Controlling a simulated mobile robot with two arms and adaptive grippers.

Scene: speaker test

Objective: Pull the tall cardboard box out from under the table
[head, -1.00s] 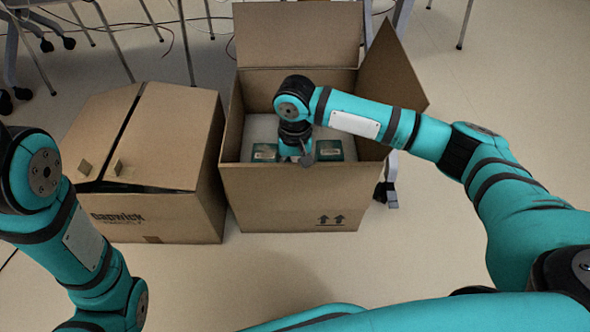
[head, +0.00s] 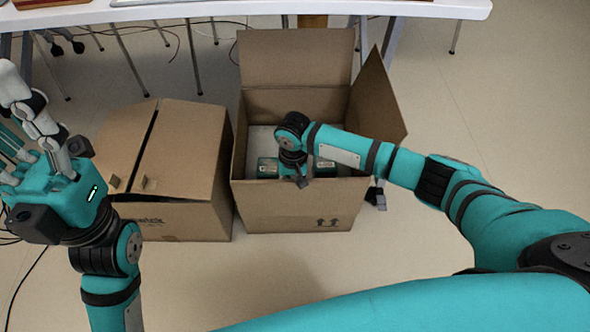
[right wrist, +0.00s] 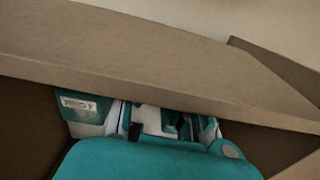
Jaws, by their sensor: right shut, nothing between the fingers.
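The tall cardboard box (head: 290,210) stands upright on the floor in front of the white table (head: 330,8), its back flap close to the table's front edge. Its top is open, with a back flap and a right flap raised. Pale packing and teal-labelled items show inside. My right gripper (head: 302,181) points down into the box's opening, just behind the front wall; it is shut and empty. In the right wrist view, a cardboard edge (right wrist: 150,60) crosses above my teal gripper body. My left gripper (head: 25,110) is raised at the left, away from the box; its fingertips are unclear.
A lower, wider cardboard box (head: 180,150) stands directly left of the tall one, its lid flaps nearly closed. Table legs and cables are behind both boxes.

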